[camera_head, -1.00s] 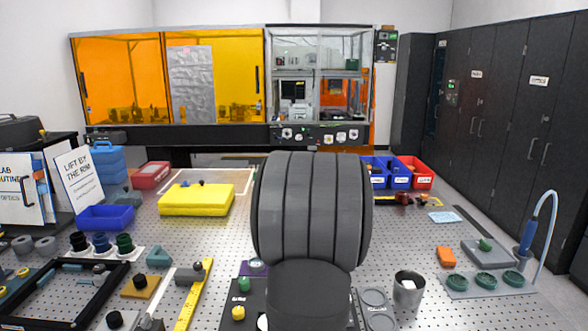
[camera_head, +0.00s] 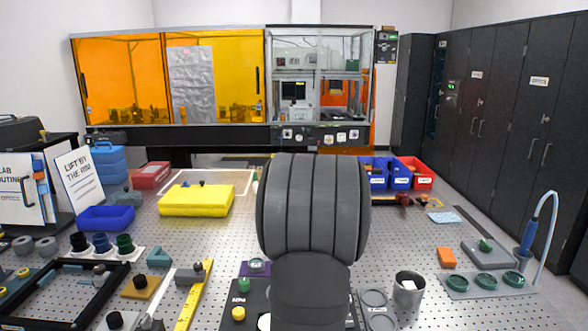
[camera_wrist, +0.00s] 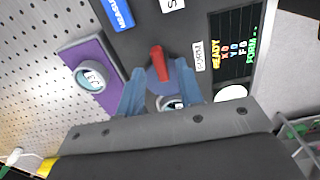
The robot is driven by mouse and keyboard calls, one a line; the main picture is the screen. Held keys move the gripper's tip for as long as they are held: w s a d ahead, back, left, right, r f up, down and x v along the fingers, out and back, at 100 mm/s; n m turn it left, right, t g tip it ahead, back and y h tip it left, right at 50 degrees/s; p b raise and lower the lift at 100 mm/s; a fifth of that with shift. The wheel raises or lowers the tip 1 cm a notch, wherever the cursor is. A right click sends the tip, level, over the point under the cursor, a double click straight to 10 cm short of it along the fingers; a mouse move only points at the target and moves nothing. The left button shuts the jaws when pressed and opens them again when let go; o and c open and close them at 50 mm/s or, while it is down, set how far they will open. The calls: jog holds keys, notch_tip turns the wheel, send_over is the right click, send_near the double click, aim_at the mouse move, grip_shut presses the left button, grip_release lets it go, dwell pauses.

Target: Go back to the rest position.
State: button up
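My gripper (camera_wrist: 160,70) shows in the wrist view, its two blue fingers apart with nothing clasped between them. It is above a dark instrument panel (camera_wrist: 205,25). A red lever-like part (camera_wrist: 158,62) shows in the gap between the fingertips, with clear space on both sides of it. A round metallic part (camera_wrist: 170,103) is partly hidden lower between the fingers. In the head view my own arm fills the middle and hides the gripper.
A purple plate with a round lens-like piece (camera_wrist: 90,77) lies beside the panel. A lit readout (camera_wrist: 232,45) is on the other side. In the head view, a metal cup (camera_head: 408,288) stands right of my arm, and a yellow case (camera_head: 196,200) lies to the left.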

notch_tip(320, 180, up, 17)
notch_tip(320, 180, down, 18)
jog(key=shift+f, duration=0.15)
jog(key=m, duration=0.4)
jog(key=shift+m, duration=2.7)
